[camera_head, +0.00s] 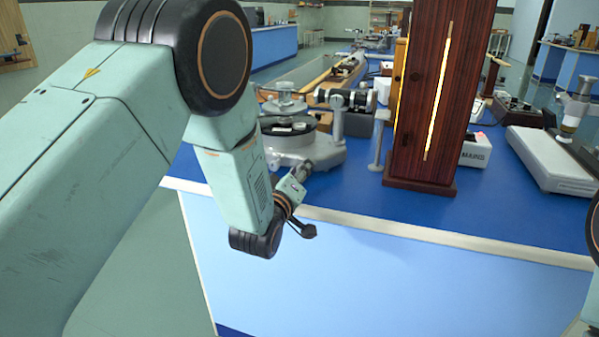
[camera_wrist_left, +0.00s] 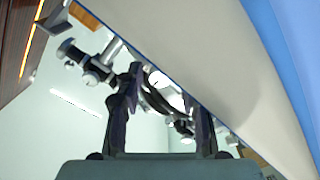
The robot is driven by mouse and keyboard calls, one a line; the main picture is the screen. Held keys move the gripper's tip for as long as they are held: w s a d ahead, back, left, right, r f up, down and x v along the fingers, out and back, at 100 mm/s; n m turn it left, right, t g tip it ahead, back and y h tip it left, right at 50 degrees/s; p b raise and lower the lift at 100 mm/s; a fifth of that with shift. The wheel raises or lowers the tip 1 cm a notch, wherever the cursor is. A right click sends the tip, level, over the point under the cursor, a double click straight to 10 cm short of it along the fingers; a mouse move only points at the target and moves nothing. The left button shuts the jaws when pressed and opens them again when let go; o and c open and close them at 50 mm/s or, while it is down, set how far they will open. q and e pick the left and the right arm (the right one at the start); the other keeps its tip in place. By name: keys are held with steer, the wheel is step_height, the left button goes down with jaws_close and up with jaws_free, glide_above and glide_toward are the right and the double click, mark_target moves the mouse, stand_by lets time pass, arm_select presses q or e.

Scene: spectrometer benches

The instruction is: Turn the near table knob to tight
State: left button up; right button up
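The spectrometer (camera_head: 290,145), with a pale grey round base and a dark round table on top, stands on the blue bench. My left gripper (camera_head: 303,170) is at the near right side of its base, small and partly hidden by my wrist. In the left wrist view the two dark fingers (camera_wrist_left: 165,100) stand apart. A dark curved part with a bright round face shows between and beyond them; I cannot tell whether they touch it. I cannot pick out the near table knob for certain. My right gripper is out of view.
A tall dark wooden case (camera_head: 433,90) with a glowing slit stands just right of the spectrometer. A white box marked MAINS (camera_head: 475,150) and a long pale instrument (camera_head: 550,160) are farther right. The light blue bench front (camera_head: 390,280) is clear.

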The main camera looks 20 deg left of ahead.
arm_select(q)
jaws_close()
steer(key=shift+m, duration=0.3)
steer(key=m+p, duration=0.1)
steer(key=m, duration=0.1)
steer(key=shift+m, duration=0.3)
steer(key=m+p, duration=0.1)
steer(key=m, duration=0.2)
steer(key=shift+m+p, duration=0.3)
steer(key=shift+m, duration=0.1)
steer(key=m+p, duration=0.1)
steer(key=m, duration=0.4)
steer(key=m+p, duration=0.1)
steer(key=m, duration=0.4)
steer(key=shift+m, duration=0.4)
